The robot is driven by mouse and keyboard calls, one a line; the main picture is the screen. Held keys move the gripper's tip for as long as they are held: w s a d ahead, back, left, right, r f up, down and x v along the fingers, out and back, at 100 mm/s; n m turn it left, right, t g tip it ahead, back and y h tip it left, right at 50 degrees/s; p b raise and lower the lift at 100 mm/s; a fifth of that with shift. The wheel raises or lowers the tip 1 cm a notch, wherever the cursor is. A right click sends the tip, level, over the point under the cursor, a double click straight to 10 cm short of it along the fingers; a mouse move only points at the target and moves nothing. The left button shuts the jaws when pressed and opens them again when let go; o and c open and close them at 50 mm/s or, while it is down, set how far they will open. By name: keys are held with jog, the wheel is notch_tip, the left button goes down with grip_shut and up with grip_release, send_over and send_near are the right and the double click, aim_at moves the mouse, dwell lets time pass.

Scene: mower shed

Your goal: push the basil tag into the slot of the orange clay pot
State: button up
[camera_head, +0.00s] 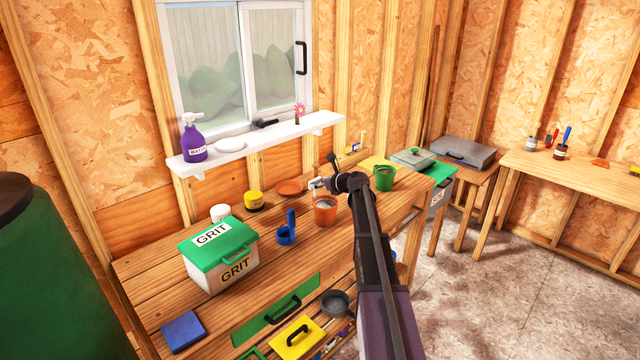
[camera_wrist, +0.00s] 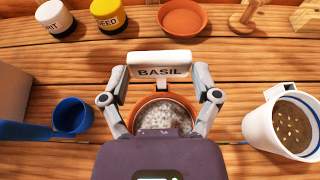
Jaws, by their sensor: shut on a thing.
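The basil tag (camera_wrist: 160,71) is a white plate lettered BASIL with a short stem below it. My gripper (camera_wrist: 161,76) is shut on the tag, one fingertip at each side. In the head view, my gripper (camera_head: 317,184) is just above the orange clay pot (camera_head: 325,212). The wrist view shows the pot (camera_wrist: 134,123) below and between the fingers, filled with grey speckled soil. The tag's stem points at the far rim of the pot. The slot is not clearly visible, and I cannot tell whether the stem touches it. My wrist hides the pot's near side.
A blue scoop (camera_wrist: 72,117) stands left of the pot, and a white container of pale bits (camera_wrist: 262,126) stands right. An orange saucer (camera_wrist: 183,20), a yellow SEED jar (camera_wrist: 108,16) and a white jar (camera_wrist: 54,19) are behind. A GRIT box (camera_head: 222,268) stands at the bench's left.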

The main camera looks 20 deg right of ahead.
jog(key=shift+f+b, duration=0.95)
jog(key=shift+f, duration=0.2)
jog(key=shift+f, duration=0.25)
dwell(0.4)
jog(key=o, duration=0.6)
jog(key=shift+s, duration=0.15)
